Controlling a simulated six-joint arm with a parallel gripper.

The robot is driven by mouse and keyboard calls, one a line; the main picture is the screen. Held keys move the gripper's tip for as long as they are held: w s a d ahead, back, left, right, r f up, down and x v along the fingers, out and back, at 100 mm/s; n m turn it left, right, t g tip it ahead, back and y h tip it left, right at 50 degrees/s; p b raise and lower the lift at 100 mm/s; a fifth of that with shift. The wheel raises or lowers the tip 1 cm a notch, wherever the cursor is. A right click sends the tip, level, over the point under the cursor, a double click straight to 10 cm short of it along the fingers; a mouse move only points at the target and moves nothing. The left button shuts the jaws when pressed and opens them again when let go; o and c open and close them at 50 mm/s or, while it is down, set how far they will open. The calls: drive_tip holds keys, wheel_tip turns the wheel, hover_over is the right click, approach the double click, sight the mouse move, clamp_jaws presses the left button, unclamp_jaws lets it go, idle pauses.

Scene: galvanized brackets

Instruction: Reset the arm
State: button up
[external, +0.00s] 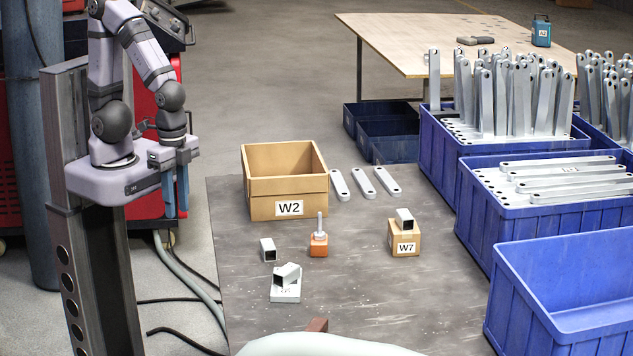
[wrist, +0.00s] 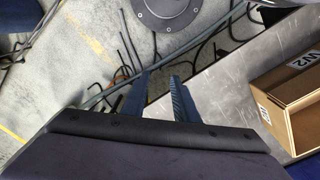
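My gripper (external: 176,198) hangs at the left in the external view, fingers pointing down, close to my own column and off the left edge of the work table. In the wrist view my gripper (wrist: 160,82) shows two blue fingers with a gap between them and nothing in the gap. Below the fingers are the floor, some cables and the edge of the table. The arm is folded up near its base. No object is in contact with the fingers.
The grey table (external: 350,290) bears an open W2 box (external: 290,208), three metal brackets (external: 363,184), a W7 box (external: 404,243), an orange-based item (external: 319,243) and small square tubes (external: 268,250). Blue crates (external: 530,205) stand at the right. Cables (wrist: 105,85) lie below my gripper.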

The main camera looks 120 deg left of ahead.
wheel_tip(320, 180, up, 10)
drive_tip(key=p, duration=0.8)
drive_tip(key=shift+f, duration=0.15)
